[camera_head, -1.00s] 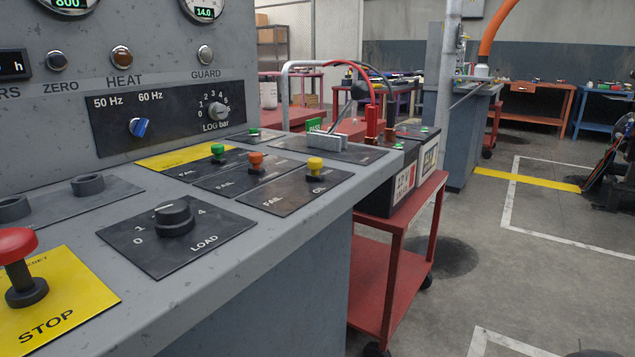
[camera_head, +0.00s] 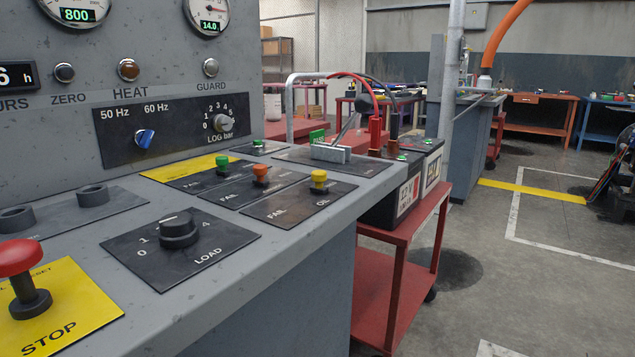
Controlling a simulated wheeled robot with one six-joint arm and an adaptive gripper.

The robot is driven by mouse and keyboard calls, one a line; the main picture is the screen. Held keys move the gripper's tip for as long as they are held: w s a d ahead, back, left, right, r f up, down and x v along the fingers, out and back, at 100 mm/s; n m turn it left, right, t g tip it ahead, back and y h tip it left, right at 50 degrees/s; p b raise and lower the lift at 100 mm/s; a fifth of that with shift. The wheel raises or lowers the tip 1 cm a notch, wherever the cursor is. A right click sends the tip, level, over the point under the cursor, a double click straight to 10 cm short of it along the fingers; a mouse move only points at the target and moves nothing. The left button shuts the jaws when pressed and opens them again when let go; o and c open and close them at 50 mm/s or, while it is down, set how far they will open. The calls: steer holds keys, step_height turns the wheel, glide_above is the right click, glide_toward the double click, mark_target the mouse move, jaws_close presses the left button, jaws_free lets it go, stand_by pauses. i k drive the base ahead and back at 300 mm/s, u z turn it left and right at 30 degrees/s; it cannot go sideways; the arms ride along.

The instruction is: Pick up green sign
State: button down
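A small green sign (camera_head: 317,137) with pale lettering stands at the far end of the grey console, on a dark plate. It is upright, just behind and left of a grey slotted block (camera_head: 330,153), which hides its lower part. Whether the sign sits in a holder cannot be told. My gripper is not in view.
The console (camera_head: 270,262) carries a red STOP button (camera_head: 18,257), a LOAD knob (camera_head: 178,230), and green, orange and yellow knobs before the sign. A red cart (camera_head: 400,255) with batteries stands beside it. Open floor (camera_head: 475,290) lies to the right.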

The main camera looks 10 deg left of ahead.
mark_target(318, 136)
steer(key=u, duration=0.2)
steer(key=k, duration=0.3)
steer(key=z, duration=1.4)
steer(key=i, duration=1.85)
steer(key=u, duration=0.4)
steer(key=i, duration=1.6)
steer(key=u, duration=1.7)
steer(key=i, duration=0.9)
steer(key=u, duration=1.2)
steer(key=i, duration=0.2)
steer(key=u, duration=0.05)
